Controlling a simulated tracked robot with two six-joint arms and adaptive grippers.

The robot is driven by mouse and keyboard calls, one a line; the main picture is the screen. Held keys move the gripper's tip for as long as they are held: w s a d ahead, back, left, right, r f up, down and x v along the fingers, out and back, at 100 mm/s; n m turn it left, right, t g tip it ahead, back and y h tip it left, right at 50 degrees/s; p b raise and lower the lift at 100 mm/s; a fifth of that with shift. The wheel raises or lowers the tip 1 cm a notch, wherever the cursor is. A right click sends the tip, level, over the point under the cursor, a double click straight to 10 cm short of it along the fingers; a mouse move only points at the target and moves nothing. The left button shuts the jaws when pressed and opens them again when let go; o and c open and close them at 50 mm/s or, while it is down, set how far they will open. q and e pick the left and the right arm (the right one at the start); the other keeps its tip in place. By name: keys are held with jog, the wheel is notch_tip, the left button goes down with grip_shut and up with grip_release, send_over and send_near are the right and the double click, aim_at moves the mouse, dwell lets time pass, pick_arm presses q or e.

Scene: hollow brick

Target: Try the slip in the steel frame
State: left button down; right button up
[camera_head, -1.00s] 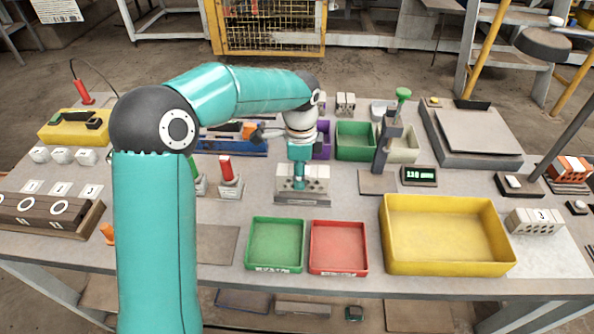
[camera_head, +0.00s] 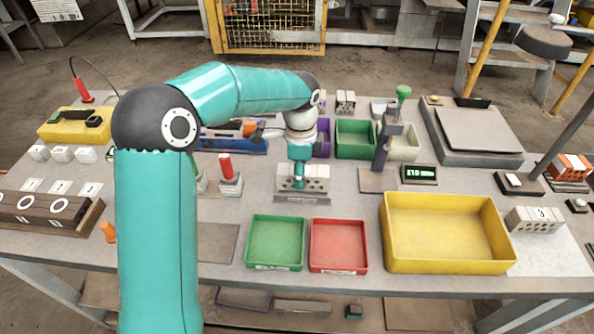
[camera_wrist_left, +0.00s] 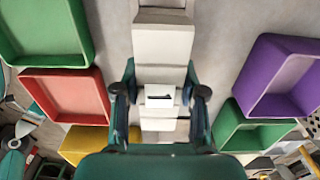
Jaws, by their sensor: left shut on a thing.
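My left gripper (camera_head: 299,181) points down over a pale grey block with round holes (camera_head: 316,184), which stands on a grey metal base (camera_head: 302,198) in the middle of the table. I cannot tell which of these parts is the steel frame. In the left wrist view the gripper (camera_wrist_left: 160,92) is shut on a small white slip (camera_wrist_left: 160,91) with a dark mark. Pale blocks (camera_wrist_left: 163,45) lie in line behind and below it. The fingers hide how the slip meets the frame. My right gripper is not in view.
Green (camera_head: 275,244) and red (camera_head: 339,246) trays lie in front of the block, a large yellow tray (camera_head: 447,270) to the right. A post with a green knob (camera_head: 403,92) and a lit display (camera_head: 419,173) stand close on the right. Red-topped pieces (camera_head: 227,168) stand left.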

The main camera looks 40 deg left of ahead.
pick_arm(q)
jog(key=shift+f, duration=0.35)
dwell(1.3)
jog(key=shift+f, duration=0.1)
dwell(0.8)
jog(key=shift+d, duration=0.1)
jog(key=shift+s+d+f, duration=0.1)
jog(key=shift+s+f, duration=0.05)
dwell(1.2)
dwell(0.3)
jog(key=shift+f, duration=0.2)
dwell(1.2)
jog(key=shift+r, duration=0.1)
